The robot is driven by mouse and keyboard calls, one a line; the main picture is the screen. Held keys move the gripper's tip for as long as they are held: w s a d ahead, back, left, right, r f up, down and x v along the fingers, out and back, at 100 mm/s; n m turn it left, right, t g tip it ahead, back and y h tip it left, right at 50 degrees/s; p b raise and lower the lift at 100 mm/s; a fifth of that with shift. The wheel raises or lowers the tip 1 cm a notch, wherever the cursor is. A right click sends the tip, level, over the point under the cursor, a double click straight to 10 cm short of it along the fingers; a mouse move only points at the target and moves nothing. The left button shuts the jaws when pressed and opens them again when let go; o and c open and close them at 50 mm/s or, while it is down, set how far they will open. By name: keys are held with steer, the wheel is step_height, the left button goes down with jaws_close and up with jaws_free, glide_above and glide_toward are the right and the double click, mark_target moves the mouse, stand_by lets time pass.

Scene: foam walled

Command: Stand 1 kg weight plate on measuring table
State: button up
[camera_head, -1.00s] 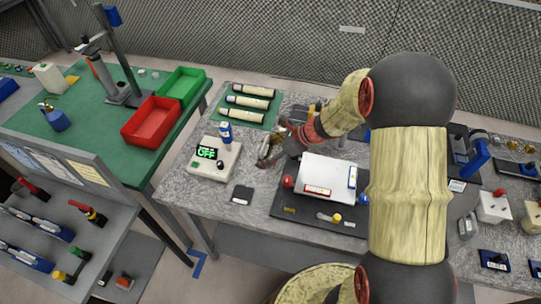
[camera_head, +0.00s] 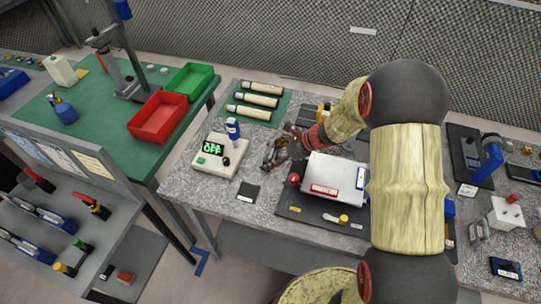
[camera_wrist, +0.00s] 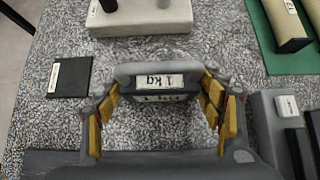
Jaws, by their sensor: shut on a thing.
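The 1 kg weight plate (camera_wrist: 160,80) is a grey block with a white "1 kg" label, upright between my fingers in the wrist view. My gripper (camera_wrist: 160,100) is shut on it, with yellow pads at either side. I cannot tell which surface is the measuring table, nor whether the weight touches the tabletop. The weight is hardly distinguishable in the head view.
A small black square (camera_head: 247,193) lies in front. A green mat (camera_head: 255,103) with several cylinders is behind. A red ball (camera_head: 294,179) is beside the white-topped plate. My arm hides part of the right side.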

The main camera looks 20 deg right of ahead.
steer(key=o, duration=2.1)
